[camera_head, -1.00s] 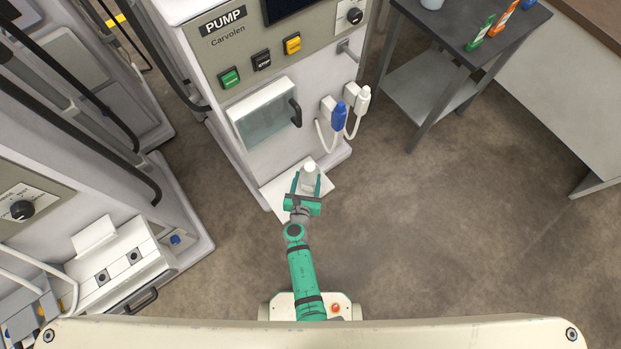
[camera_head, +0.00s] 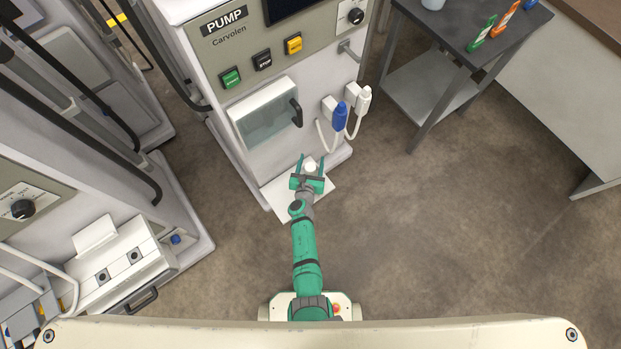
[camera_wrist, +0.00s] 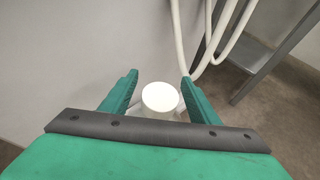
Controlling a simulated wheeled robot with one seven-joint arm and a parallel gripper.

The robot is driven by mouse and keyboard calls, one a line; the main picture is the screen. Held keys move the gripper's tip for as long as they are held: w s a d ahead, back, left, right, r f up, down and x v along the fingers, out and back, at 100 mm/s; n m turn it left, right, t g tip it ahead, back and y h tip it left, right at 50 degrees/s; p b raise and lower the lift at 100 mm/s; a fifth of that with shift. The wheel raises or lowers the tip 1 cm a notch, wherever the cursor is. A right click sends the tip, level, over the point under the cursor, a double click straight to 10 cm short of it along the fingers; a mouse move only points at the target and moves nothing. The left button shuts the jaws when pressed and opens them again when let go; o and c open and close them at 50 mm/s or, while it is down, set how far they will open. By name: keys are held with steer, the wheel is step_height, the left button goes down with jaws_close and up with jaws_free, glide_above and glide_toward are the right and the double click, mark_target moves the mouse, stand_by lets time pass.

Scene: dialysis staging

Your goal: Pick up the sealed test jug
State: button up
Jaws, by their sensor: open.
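The jug shows a round white cap (camera_head: 310,167) in the head view, above a white shelf (camera_head: 283,207) at the foot of the pump machine. In the wrist view its white lid (camera_wrist: 160,97) lies between the fingertips, and most of its body is hidden below the lid and behind my gripper. My gripper (camera_head: 312,160) is open, with one green finger on each side of the jug's top. In the wrist view the fingers (camera_wrist: 159,84) show gaps to the lid. I cannot tell whether they touch the body lower down.
The pump machine (camera_head: 215,65) stands right behind the jug, with a blue connector (camera_head: 340,116) and white hoses on its front. A dark side table (camera_head: 455,35) with bottles stands at upper right. The floor at right is clear.

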steer(key=shift+w+f, duration=0.1)
jaws_close()
steer(key=shift+r, duration=0.2)
stand_by(0.3)
